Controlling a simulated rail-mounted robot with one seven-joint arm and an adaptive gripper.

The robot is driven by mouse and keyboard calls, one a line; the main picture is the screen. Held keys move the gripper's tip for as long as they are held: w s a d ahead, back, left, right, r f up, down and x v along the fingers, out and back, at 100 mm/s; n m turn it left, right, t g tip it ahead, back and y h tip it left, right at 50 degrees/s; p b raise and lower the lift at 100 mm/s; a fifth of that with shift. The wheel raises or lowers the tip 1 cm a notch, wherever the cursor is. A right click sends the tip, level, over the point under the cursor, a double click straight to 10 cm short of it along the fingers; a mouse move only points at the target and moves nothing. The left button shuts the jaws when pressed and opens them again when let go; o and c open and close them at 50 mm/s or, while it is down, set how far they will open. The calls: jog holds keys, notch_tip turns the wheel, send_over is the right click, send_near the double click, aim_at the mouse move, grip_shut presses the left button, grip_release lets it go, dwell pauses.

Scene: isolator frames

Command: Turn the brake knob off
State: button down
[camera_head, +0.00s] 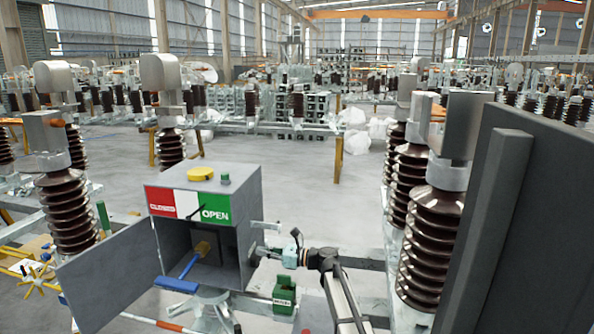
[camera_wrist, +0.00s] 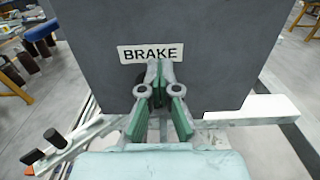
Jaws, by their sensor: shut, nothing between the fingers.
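The grey box (camera_head: 208,225) stands with its door swung open at left. Its right side fills the upper middle of the wrist view, with a white label reading BRAKE (camera_wrist: 151,53). My gripper (camera_wrist: 160,68) is shut and empty just below that label, pointing at the box side. I cannot tell whether the fingertips touch the box. No brake knob is clearly visible; the fingers cover the area under the label. In the head view, my gripper (camera_head: 267,252) is at the box's right side.
A yellow knob (camera_head: 200,174) and a green button (camera_head: 225,179) sit on the box top. A green block (camera_head: 284,296) is below my gripper. Brown insulators (camera_head: 432,240) stand at right; a pale beam (camera_wrist: 255,110) is right of my gripper.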

jog(key=shift+s+a+p, duration=0.2)
jog(key=shift+s+p, duration=0.2)
jog(key=shift+s, duration=0.4)
jog(key=shift+s+a+f, duration=0.1)
jog(key=shift+s+f, duration=0.05)
jog(key=shift+s, duration=0.4)
dwell(0.3)
jog(key=shift+s+r+p, duration=0.1)
jog(key=shift+r+p, duration=0.3)
send_near(251, 254)
jog(key=shift+s+a+r, duration=0.1)
jog(key=shift+s+a, duration=0.1)
jog(key=shift+a, duration=0.05)
dwell(0.3)
